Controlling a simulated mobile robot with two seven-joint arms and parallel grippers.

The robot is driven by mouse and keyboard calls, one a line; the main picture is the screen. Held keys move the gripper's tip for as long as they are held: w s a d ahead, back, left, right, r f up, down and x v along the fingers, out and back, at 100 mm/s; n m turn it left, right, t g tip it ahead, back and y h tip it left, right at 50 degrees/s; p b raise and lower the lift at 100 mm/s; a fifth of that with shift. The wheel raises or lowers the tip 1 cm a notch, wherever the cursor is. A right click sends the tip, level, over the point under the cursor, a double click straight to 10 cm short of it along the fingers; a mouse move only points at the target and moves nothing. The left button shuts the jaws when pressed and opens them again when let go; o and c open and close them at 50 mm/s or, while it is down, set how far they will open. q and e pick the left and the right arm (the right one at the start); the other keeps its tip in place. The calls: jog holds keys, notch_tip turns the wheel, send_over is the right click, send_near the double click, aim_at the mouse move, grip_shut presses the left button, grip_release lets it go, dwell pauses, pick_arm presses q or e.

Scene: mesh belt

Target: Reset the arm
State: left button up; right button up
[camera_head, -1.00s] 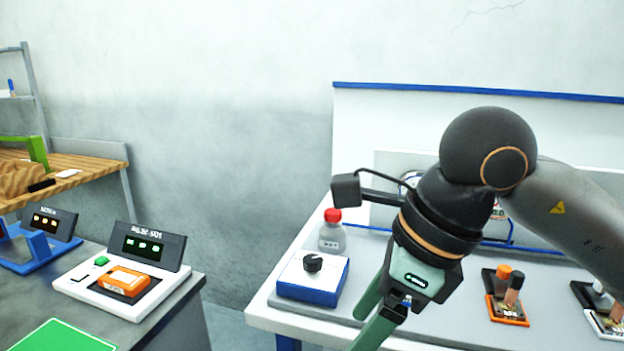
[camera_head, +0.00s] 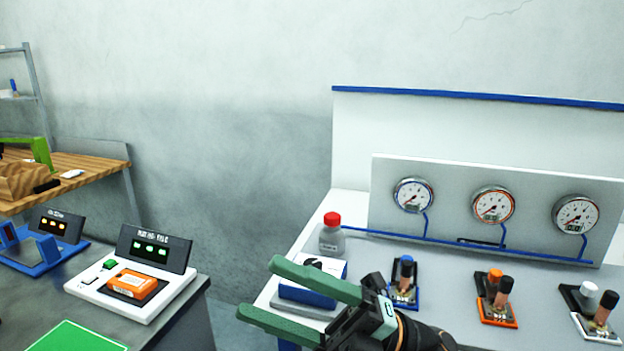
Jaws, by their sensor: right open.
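My right gripper (camera_head: 262,292) is low in the head view, with its two green fingers spread apart and pointing left. Nothing is between the fingers. The fingers pass in front of a blue and white box (camera_head: 322,268) at the left end of the white bench, hiding part of it. I cannot tell whether they touch it. The dark wrist of my right arm runs off the bottom edge. My left gripper is not in view.
A red-capped bottle (camera_head: 332,235) stands behind the box. A panel with three gauges (camera_head: 493,205) stands at the back, with blue, orange (camera_head: 497,300) and white valve units before it. On the left, a grey table (camera_head: 190,318) holds an orange device (camera_head: 132,284) on a white scale.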

jog(key=w+d+f+m+t+h+p, duration=0.1)
jog(key=w+d+f+m+t+h, duration=0.3)
jog(key=f+m+t, duration=0.4)
jog(key=w+d+f+m+t+h, duration=0.25)
jog(key=f+m+t+h, duration=0.2)
jog(key=m, duration=0.55)
jog(key=w+d+f+m+t+h+p, duration=0.1)
jog(key=w+d+f+m+t+h, duration=0.25)
jog(key=f+m+t+h, duration=0.4)
jog(key=s+d+f+m+g+h+p, duration=0.1)
jog(key=s+d+f+m+g+h, duration=0.2)
jog(key=s+f, duration=0.6)
jog(key=s+d+f+m+g+h+p, duration=0.1)
jog(key=s+d+f+m+g+h, duration=0.2)
jog(key=f, duration=1.4)
jog(key=s+d+m+g, duration=0.3)
jog(key=s+d+m, duration=0.1)
jog(key=s, duration=0.3)
